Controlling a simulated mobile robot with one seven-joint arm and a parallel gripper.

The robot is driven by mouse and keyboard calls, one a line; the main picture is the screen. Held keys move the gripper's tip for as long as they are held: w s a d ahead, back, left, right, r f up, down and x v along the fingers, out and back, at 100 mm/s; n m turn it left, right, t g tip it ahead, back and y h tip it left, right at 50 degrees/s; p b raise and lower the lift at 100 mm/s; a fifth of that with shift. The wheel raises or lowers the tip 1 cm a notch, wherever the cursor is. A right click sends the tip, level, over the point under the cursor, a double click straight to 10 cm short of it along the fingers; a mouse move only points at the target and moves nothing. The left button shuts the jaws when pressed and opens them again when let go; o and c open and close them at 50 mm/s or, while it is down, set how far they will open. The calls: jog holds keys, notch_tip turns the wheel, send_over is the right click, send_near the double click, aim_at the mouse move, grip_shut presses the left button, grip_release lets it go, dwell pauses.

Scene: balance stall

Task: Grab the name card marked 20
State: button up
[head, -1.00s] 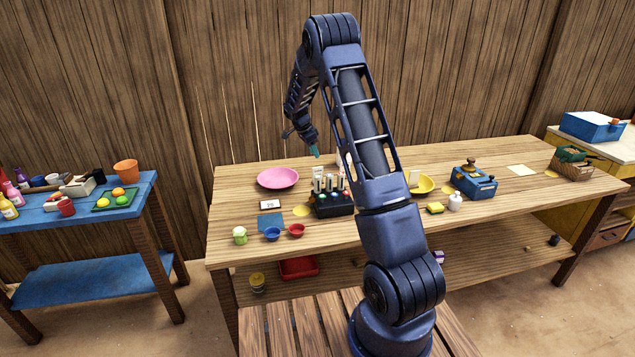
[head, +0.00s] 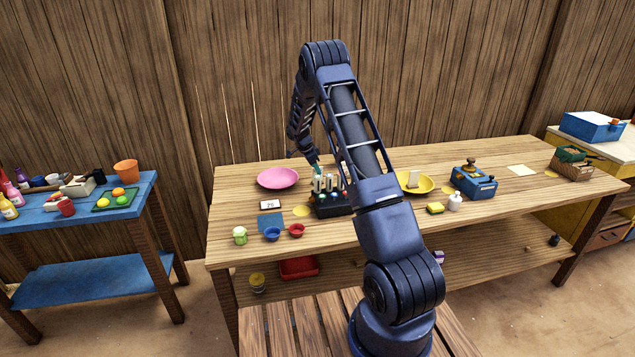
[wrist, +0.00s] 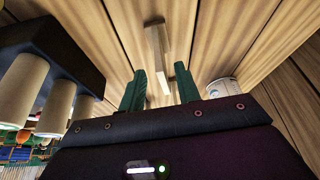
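My gripper (head: 315,165) is low over the table, just behind the black block with pale cylinders. In the wrist view its two green fingers (wrist: 160,90) are spread apart with nothing held. A thin pale upright piece (wrist: 157,48), seen nearly edge-on, stands just beyond the gap between the fingertips. It may be a name card, but no number shows on it.
The black block (head: 331,207) with pale cylinders is close to my gripper and fills the left of the wrist view. A whitish round container (wrist: 222,87) is right of the fingers. A pink plate (head: 278,178) and a yellow plate (head: 427,184) flank the arm.

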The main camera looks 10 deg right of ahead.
jog(key=x, duration=0.4)
jog(key=shift+w+f, duration=0.15)
jog(key=shift+f, duration=0.15)
grip_shut()
